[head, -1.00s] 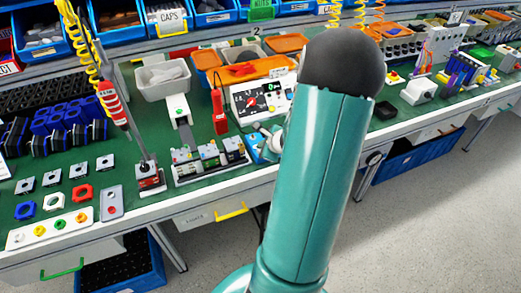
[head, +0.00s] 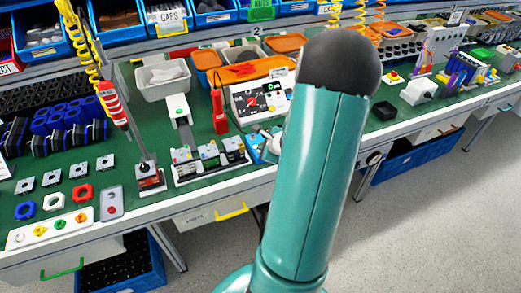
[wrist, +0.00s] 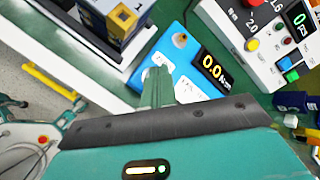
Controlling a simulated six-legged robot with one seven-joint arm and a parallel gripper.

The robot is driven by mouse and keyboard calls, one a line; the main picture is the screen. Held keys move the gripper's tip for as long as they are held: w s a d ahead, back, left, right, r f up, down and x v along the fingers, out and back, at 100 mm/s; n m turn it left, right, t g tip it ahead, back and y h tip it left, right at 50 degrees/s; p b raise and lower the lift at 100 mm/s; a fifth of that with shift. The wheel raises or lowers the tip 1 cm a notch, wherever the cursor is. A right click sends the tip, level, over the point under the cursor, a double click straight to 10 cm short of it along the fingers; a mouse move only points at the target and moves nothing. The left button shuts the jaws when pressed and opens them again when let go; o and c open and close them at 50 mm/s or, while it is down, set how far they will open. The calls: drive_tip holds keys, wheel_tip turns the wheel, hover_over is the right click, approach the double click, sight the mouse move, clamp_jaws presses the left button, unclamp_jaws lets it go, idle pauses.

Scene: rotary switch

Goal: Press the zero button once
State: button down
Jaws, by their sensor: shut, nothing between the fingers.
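A blue box (wrist: 172,62) with a brass-coloured round fitting (wrist: 180,40), white labels and a dark display (wrist: 213,70) reading 0.0 lies under my gripper in the wrist view. My gripper (wrist: 157,76) is shut and empty, its tips over the box's face near a white label. I cannot make out a zero button; the fingers cover part of the face. Whether the tips touch the box I cannot tell. In the head view the blue box (head: 258,152) shows only partly at the bench's front edge, left of my arm.
A white panel (wrist: 255,30) with coloured buttons and a counter display stands right of the blue box. A rack of small blocks (head: 210,160) is on the left. A dark blue cylindrical part (wrist: 292,101) lies close to my gripper's right side.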

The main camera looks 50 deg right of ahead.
drive_tip(key=shift+r, duration=0.85)
wheel_tip(320, 180, up, 5)
idle(0.4)
idle(0.8)
